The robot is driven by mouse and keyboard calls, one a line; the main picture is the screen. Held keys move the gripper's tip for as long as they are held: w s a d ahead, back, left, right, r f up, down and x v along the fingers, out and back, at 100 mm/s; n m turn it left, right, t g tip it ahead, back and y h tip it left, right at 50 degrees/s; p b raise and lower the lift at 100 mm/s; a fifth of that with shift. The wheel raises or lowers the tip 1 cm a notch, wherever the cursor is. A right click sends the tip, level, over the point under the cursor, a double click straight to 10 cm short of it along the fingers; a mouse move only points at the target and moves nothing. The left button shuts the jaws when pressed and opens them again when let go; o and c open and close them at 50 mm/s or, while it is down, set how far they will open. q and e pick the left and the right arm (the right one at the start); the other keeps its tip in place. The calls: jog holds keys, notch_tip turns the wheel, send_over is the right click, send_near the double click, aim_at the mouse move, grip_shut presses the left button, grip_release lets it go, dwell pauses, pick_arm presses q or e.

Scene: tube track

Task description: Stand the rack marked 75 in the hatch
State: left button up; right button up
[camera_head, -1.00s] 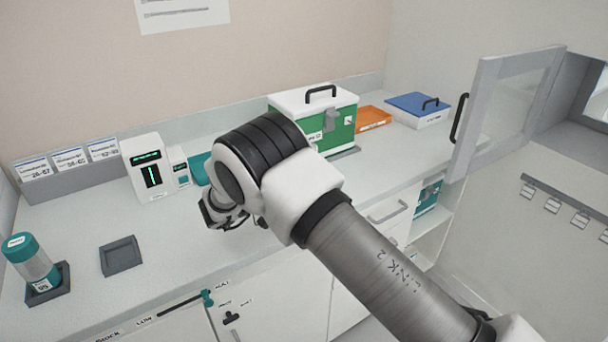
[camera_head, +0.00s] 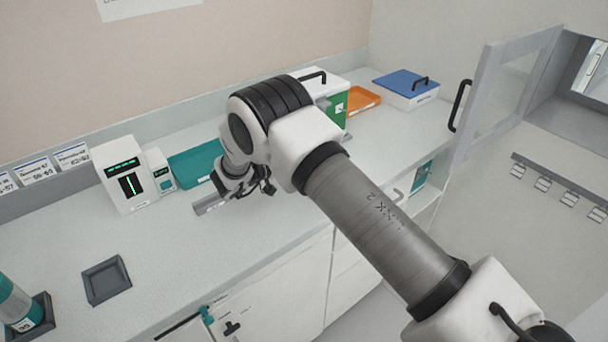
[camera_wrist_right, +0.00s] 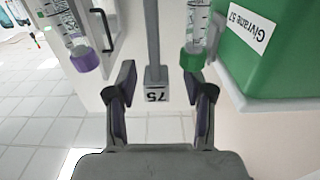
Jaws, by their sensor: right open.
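The rack (camera_wrist_right: 155,74), a grey bar with a white end label reading 75, runs up the right wrist view and is seen upside down. My right gripper (camera_wrist_right: 160,90) is open, with a finger on each side of the labelled end and gaps between. In the head view my right gripper (camera_head: 248,182) is over the counter, and a grey piece (camera_head: 207,205), apparently the rack, shows beside it; the arm hides the rest. A purple-capped tube (camera_wrist_right: 82,58) and a green-capped tube (camera_wrist_right: 194,54) flank the bar. The hatch (camera_head: 580,110) is at far right, its glazed door (camera_head: 505,95) swung open. My left gripper is out of view.
A white device (camera_head: 122,175), a teal tray (camera_head: 195,165), an orange tray (camera_head: 362,99) and a blue-lidded box (camera_head: 407,90) stand on the counter (camera_head: 160,250). The front counter is mostly clear.

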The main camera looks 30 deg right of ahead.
jog(key=shift+s+r, duration=0.1)
jog(key=shift+s, duration=0.05)
jog(key=shift+c, duration=0.7)
jog(key=shift+a, duration=0.1)
grip_shut()
